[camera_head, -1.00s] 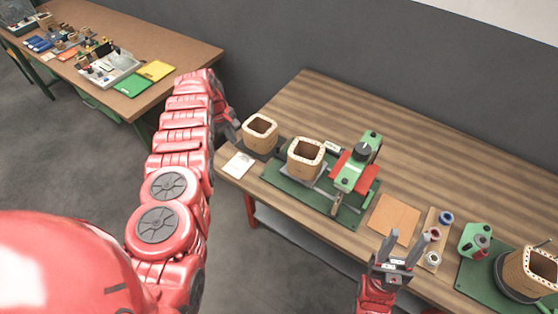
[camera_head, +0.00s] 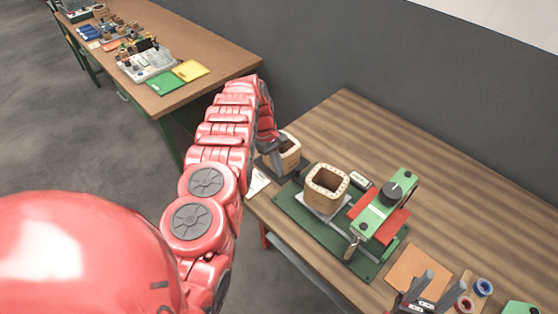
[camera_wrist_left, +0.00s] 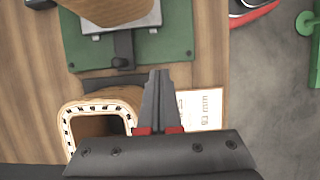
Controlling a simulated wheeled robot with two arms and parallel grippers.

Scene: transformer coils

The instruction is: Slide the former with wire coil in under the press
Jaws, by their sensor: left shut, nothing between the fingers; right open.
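A tan, square former with wire coil (camera_head: 325,190) stands upright on the grey sliding plate of the press (camera_head: 385,212), to the left of the red pressing plate and not under it. In the left wrist view, part of this former (camera_wrist_left: 108,8) shows at the top, with the plate's dark handle (camera_wrist_left: 122,50) below it. My left gripper (camera_wrist_left: 160,74) is shut and empty, its fingertips beside and apart from the handle. In the head view, my left arm partly hides this gripper. My right gripper (camera_head: 426,290) is open and empty at the lower right.
A second former (camera_wrist_left: 100,118) stands close to my left gripper. A white card (camera_wrist_left: 200,108) lies on its other side. An orange sheet (camera_head: 418,272) and spools (camera_head: 482,288) lie right of the press's green base (camera_head: 294,212).

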